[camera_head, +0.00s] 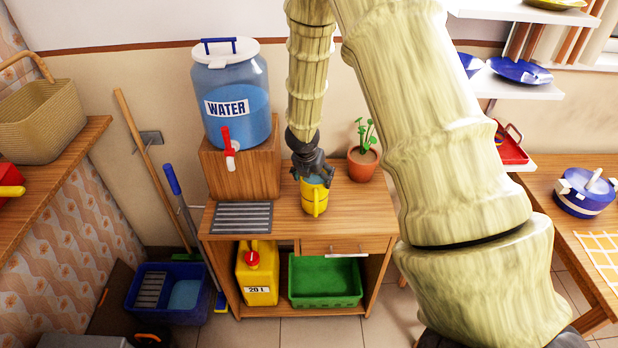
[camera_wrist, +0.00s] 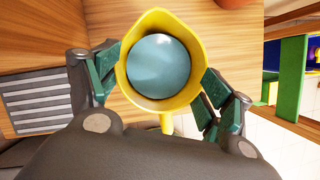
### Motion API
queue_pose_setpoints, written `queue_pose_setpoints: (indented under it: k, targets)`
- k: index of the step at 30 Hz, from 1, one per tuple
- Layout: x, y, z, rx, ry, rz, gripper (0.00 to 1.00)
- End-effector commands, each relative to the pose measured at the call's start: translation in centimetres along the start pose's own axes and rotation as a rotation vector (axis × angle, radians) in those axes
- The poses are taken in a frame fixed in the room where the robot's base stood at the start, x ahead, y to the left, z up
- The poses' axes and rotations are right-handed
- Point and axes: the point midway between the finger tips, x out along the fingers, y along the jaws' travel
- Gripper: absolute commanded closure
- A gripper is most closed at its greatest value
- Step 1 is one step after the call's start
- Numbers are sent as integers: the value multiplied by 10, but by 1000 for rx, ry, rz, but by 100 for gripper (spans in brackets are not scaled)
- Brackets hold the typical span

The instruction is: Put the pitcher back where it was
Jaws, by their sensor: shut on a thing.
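The yellow pitcher (camera_head: 313,199) is at the top of the wooden cabinet, right of the metal drain grate (camera_head: 241,216). In the wrist view I look down into the pitcher (camera_wrist: 124,75), upright with blue-grey water (camera_wrist: 163,66) inside. My gripper (camera_head: 311,170) comes from above and is shut on the pitcher; in the wrist view my gripper (camera_wrist: 160,92) has green-padded fingers on both sides of its body. Whether the pitcher's base touches the cabinet top is hard to tell.
A water dispenser (camera_head: 232,98) with a red tap (camera_head: 229,148) stands on a wooden block (camera_head: 245,170) at left. A potted plant (camera_head: 363,163) stands close behind right. Bare cabinet top (camera_head: 365,208) lies right of the pitcher.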

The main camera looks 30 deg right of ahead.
Motion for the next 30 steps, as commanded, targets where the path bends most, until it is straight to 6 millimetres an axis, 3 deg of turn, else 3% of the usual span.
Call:
queue_pose_setpoints:
  k: [3, 4, 7, 22, 30]
  targets:
    - [3, 0, -1, 0, -1, 1, 91]
    - [2, 0, -1, 0, 0, 0, 16]
    - [2, 0, -1, 0, 0, 0, 0]
    - [-3, 0, 1, 1, 0, 0, 0]
    - [-45, 0, 2, 1, -2, 2, 0]
